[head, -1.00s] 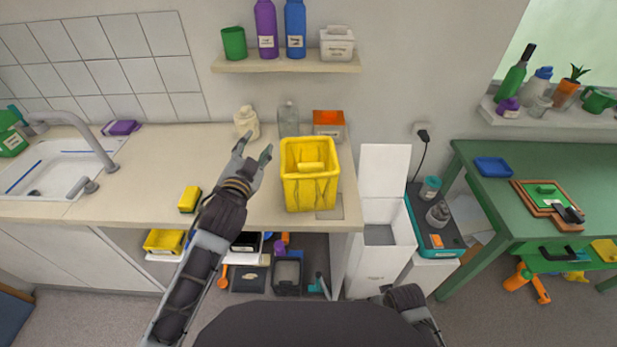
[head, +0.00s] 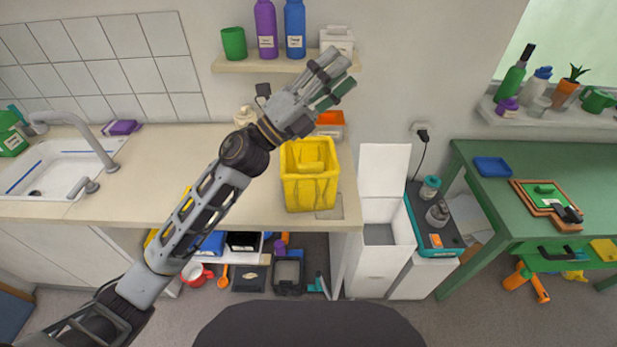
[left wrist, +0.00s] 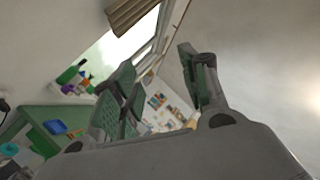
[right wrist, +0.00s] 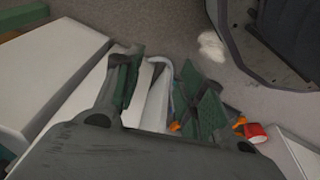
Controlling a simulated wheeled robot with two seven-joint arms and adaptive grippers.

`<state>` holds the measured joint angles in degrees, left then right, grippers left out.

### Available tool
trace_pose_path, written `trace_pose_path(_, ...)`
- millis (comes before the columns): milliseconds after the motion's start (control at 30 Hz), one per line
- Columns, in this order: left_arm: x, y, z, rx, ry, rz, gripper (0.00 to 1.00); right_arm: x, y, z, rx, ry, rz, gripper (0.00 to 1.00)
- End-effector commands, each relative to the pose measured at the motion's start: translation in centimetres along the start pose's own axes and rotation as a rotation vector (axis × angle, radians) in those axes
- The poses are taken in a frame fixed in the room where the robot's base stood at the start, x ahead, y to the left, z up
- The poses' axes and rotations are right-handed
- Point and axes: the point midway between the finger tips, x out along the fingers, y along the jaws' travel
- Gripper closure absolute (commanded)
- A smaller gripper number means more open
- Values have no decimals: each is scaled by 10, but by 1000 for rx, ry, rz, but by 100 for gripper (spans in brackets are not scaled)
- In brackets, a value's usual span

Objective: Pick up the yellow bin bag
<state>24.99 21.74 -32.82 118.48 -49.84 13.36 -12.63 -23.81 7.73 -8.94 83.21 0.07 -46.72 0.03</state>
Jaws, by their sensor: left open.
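The yellow bin bag (head: 310,190) appears as a crumpled yellow, open-topped, box-shaped thing on the counter's right part; I cannot tell bag from bin. A yellow piece shows inside its opening. My left gripper (head: 342,78) is raised above and behind it, in front of the shelf, open and empty. In the left wrist view my left gripper (left wrist: 155,62) has its fingers apart, facing the window and wall; the bag is not seen there. My right gripper (right wrist: 163,62) shows only in the right wrist view, fingers apart and empty, low over the floor.
The wall shelf (head: 240,65) with bottles is close to my left gripper. An orange-topped box (head: 330,120) stands behind the bag. A white open-lidded bin (head: 375,265) stands right of the counter (head: 150,150). A green table (head: 540,190) is farther right.

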Motion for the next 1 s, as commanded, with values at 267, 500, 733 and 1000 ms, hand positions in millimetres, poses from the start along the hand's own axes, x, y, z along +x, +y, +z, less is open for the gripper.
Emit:
trace_pose_path(267,17,-1,-48,234,326,6,55,34,4,35,-5,-19,5,60)
trace_pose_path(500,13,14,-79,425,605,46,55,58,8,67,-10,-33,10,60)
trace_pose_path(733,-6,38,-91,595,869,119,55,78,12,100,-15,-47,14,60)
trace_pose_path(1000,-38,66,-77,771,1168,251,55,97,17,140,-20,-63,19,60)
